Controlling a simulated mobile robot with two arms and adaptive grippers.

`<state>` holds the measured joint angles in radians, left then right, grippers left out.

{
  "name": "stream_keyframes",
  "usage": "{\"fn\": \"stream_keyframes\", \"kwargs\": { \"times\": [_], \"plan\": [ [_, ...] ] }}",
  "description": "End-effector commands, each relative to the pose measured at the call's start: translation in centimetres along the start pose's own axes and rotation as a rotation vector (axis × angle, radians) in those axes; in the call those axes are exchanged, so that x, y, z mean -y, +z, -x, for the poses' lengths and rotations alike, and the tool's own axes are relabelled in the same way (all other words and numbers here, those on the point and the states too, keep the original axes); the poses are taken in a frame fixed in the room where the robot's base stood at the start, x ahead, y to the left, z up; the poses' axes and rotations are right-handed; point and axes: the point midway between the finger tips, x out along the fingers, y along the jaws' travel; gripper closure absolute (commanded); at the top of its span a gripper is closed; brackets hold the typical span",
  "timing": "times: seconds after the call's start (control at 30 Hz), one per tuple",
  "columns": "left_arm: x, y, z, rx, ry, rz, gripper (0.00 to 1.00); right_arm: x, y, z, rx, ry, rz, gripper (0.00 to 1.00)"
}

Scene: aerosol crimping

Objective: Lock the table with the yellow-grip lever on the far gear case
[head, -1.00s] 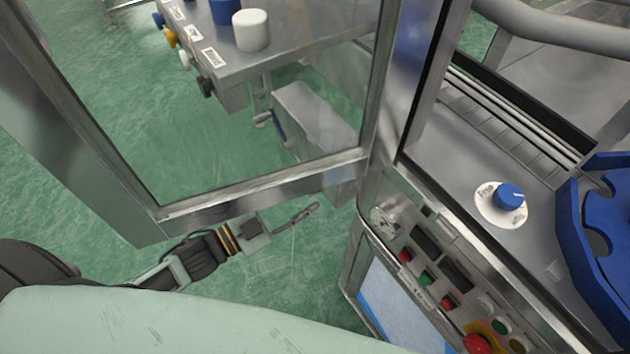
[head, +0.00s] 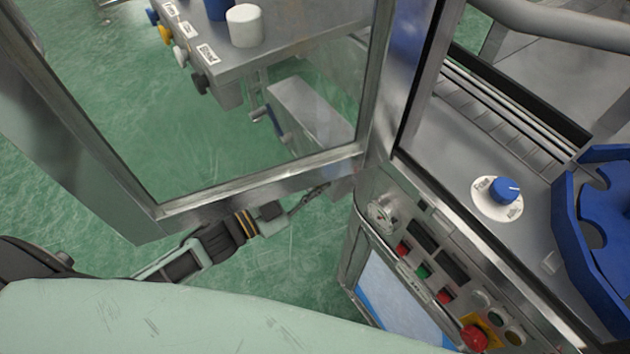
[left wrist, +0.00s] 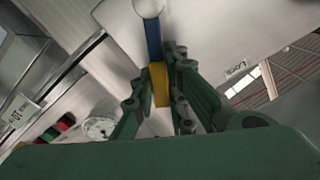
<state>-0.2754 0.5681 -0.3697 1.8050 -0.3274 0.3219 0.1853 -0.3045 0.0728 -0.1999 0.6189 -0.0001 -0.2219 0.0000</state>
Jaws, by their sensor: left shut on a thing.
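In the left wrist view the lever has a blue bar (left wrist: 153,40) and a yellow grip (left wrist: 160,84). The fingers of my left gripper (left wrist: 158,95) stand on both sides of the yellow grip and are shut on it. A LOCK label (left wrist: 235,69) is on the pale surface to the right. In the head view my left gripper (head: 308,198) reaches to the lower edge of the glass door, whose frame partly covers the fingertips. The yellow grip is hidden there. A grey case (head: 308,112) with a blue bar (head: 275,122) shows through the glass. My right gripper is not in view.
The framed glass door (head: 250,185) lies just above my left gripper. A control panel (head: 430,265) with buttons and a red emergency stop (head: 474,337) stands to the right. Green floor (head: 270,275) is free below my left gripper.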

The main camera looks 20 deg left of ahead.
Motion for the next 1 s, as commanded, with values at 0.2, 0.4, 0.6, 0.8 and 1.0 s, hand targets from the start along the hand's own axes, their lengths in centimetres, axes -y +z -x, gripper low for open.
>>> {"fn": "stream_keyframes", "kwargs": {
  "times": [0.2,0.4,0.6,0.8,1.0],
  "plan": [
    [0.0,0.0,0.0,0.000,0.001,0.001,1.00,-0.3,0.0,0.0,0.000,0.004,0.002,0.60],
    [-0.1,0.0,0.0,0.000,0.001,0.001,1.00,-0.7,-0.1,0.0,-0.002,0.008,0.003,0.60],
    [0.1,-0.1,0.0,0.000,0.001,0.014,1.00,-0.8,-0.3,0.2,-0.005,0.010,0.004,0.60],
    [0.7,-0.2,0.0,0.001,0.001,0.084,1.00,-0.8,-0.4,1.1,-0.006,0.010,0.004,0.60],
    [1.9,-0.1,0.0,0.002,0.001,0.227,1.00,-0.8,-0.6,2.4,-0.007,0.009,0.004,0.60]
  ]
}}
